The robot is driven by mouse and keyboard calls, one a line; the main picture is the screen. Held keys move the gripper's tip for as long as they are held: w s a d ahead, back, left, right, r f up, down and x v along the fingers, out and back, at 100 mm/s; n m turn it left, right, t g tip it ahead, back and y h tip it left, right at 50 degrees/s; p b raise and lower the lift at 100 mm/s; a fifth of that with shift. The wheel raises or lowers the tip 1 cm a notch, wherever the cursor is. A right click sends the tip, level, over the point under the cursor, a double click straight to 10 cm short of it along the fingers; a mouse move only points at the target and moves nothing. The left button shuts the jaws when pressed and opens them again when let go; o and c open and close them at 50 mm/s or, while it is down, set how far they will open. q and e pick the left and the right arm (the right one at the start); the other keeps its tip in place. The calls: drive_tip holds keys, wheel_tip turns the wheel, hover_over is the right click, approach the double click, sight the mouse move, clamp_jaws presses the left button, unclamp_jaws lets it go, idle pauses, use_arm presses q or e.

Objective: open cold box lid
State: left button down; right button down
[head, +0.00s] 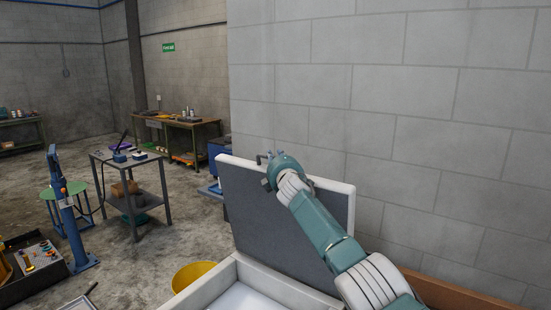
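The cold box (222,284) is at the bottom middle of the head view, with a pale rim and a white interior partly in view. Its lid (262,215) stands raised, close to upright, along the back of the box, with its grey inner face towards me and a white edge. My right arm reaches in from the bottom right across the lid. My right gripper (268,158) is at the lid's top edge, near the middle. Its fingers are small and partly hidden by the wrist, so I cannot tell if they are open or touch the lid. My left gripper is out of view.
A block wall stands close behind and right of the lid. A yellow bucket (191,276) is on the floor left of the box. A grey metal table (131,160) and a blue stand (66,215) are farther left.

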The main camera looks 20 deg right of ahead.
drive_tip(key=c, duration=1.8)
unclamp_jaws()
drive_tip(key=shift+d+f, duration=0.15)
drive_tip(key=shift+f, duration=0.1)
drive_tip(key=shift+c, duration=0.2)
drive_tip(key=shift+r, duration=0.1)
drive_tip(key=shift+s, duration=0.1)
drive_tip(key=shift+s+r, duration=0.1)
drive_tip(key=shift+s, duration=0.2)
drive_tip(key=s+a, duration=0.1)
drive_tip(key=s, duration=1)
drive_tip(key=shift+s+a+f, duration=0.15)
drive_tip(key=shift+f, duration=0.05)
